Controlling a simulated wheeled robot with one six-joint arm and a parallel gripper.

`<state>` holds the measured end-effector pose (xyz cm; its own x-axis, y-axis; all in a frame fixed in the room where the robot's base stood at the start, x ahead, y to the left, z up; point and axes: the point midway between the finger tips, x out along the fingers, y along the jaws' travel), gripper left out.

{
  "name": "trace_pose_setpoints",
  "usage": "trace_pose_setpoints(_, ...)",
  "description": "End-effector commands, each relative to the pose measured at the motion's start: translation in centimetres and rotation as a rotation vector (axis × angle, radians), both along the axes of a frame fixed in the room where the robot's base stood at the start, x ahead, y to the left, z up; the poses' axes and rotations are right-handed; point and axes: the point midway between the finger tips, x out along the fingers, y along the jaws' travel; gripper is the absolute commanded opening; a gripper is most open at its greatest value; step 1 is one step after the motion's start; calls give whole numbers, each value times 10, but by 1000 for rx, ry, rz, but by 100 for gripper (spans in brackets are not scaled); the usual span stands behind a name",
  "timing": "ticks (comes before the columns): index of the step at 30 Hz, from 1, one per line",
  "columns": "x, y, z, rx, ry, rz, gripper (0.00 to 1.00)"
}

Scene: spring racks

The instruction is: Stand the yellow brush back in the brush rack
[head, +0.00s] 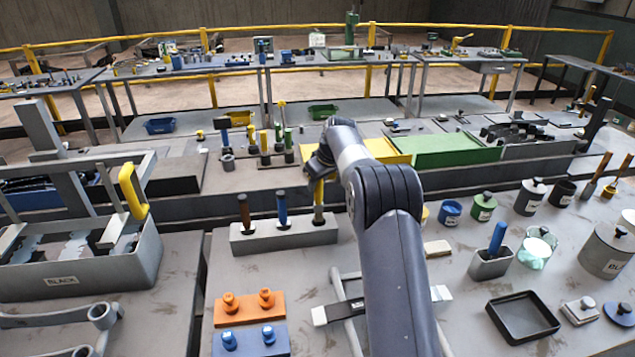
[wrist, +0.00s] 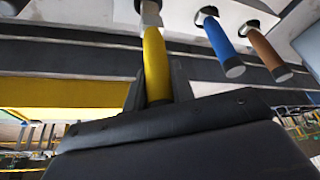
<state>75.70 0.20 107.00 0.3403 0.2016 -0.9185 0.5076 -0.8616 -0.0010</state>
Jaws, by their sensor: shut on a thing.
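The brush rack (head: 285,238) is a long grey block on the near bench, left of my arm. The yellow brush (head: 318,198) is upright at the rack's right end, handle up. My gripper (head: 319,170) is shut on the upper handle. In the wrist view the yellow handle (wrist: 156,65) runs between the fingers (wrist: 158,88), with its pale metal collar at a hole in the rack (wrist: 180,14). The bristles are hidden, and how deep they sit I cannot tell.
A blue brush (head: 282,208) and a brown brush (head: 244,212) stand in the rack's other holes, left of the yellow one. Orange (head: 248,306) and blue (head: 250,342) peg blocks lie in front. A black tray (head: 522,316) and several pots stand to the right.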

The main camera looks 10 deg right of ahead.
Motion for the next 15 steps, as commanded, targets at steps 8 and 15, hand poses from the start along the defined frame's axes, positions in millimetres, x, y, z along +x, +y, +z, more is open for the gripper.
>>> trace_pose_setpoints(8,0,0,-6,0,0,0,1)
trace_pose_setpoints(15,0,0,-11,0,0,0,1)
